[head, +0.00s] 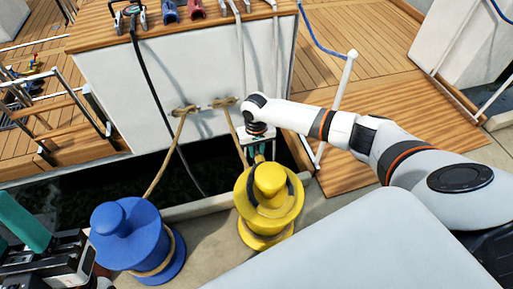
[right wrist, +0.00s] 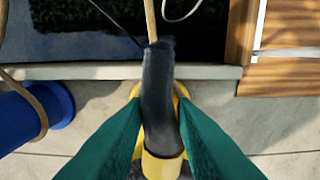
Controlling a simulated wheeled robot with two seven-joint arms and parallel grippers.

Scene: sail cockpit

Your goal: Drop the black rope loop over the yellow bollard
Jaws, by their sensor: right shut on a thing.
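The yellow bollard (head: 268,215) stands on the quay edge below my right gripper (head: 259,152). The black rope loop (head: 293,192) shows as dark arcs at the sides of the bollard's upper part, seemingly around its knob; its exact height is unclear. In the right wrist view, the loop's thick black part (right wrist: 158,95) lies between the teal fingers of my right gripper, shut on it, with the yellow bollard (right wrist: 163,168) behind and below. A tan rope runs from the loop toward the boat. My left gripper (head: 45,250) is at the lower left, cut off, its jaw state unclear.
A blue bollard (head: 130,240) with tan rope around its base stands left of the yellow one. Dark water (head: 100,195) lies between quay and white hull (head: 190,75). A wooden gangway (head: 350,160) with a white rail is at the right.

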